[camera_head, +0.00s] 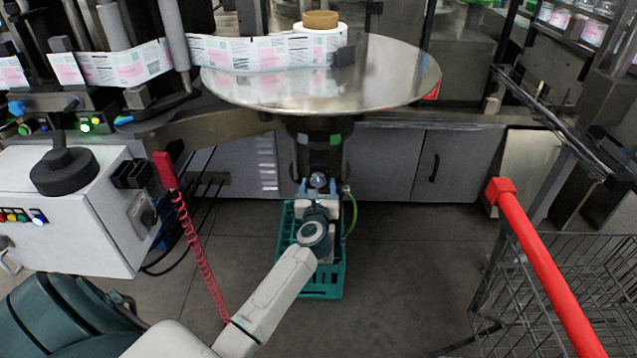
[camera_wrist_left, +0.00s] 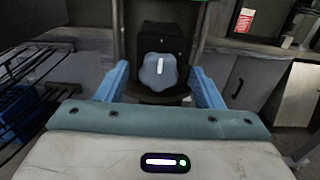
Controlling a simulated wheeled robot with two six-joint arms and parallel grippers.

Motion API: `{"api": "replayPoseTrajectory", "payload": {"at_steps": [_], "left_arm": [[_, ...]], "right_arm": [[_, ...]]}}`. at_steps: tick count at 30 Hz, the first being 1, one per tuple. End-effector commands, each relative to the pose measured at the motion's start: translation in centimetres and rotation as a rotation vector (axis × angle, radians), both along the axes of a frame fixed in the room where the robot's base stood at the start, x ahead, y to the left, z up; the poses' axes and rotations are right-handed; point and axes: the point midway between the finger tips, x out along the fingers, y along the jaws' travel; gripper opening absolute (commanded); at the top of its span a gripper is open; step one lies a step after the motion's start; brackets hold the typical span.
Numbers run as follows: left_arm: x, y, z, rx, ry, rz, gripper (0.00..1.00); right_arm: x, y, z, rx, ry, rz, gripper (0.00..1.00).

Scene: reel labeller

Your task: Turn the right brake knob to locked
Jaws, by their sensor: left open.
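The brake knob is a pale blue, lobed knob (camera_wrist_left: 158,72) with a white pointer line, on a dark box in the left wrist view. The line stands nearly upright in that view. In the head view the knob (camera_head: 319,180) shows small, below the round metal table. My left gripper (camera_head: 318,187) is open in front of it. In the left wrist view my blue fingers (camera_wrist_left: 160,84) stand to either side of the knob, with a gap on both sides. No lock marking is readable. My right gripper is not in view.
The round metal table (camera_head: 390,75) overhangs the knob, with a label reel (camera_head: 320,30) on it. A green crate (camera_head: 322,290) is on the floor beneath my left gripper. A red coiled cord (camera_head: 195,245) hangs at left. A cart with a red handle (camera_head: 545,260) stands at right.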

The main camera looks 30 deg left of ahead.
Motion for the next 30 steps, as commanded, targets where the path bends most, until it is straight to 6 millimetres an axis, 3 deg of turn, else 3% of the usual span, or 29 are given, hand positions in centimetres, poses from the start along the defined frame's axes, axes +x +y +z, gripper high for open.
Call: {"api": "replayPoseTrajectory", "payload": {"at_steps": [4,13,20,28,30], "left_arm": [[1.0,0.6,0.0,0.001,0.001,0.001,0.61],[1.1,0.7,0.0,0.002,0.001,0.000,0.61],[1.1,0.7,0.0,0.002,0.001,0.000,0.18],[1.1,0.7,0.0,0.016,0.011,0.000,0.17],[1.1,0.7,0.1,0.030,0.020,0.000,0.17]], "right_arm": [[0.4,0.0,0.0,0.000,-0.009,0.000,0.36],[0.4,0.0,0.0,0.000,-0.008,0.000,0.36],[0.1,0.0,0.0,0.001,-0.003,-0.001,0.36],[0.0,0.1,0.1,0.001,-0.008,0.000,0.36],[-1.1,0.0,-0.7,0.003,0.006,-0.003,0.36]]}}
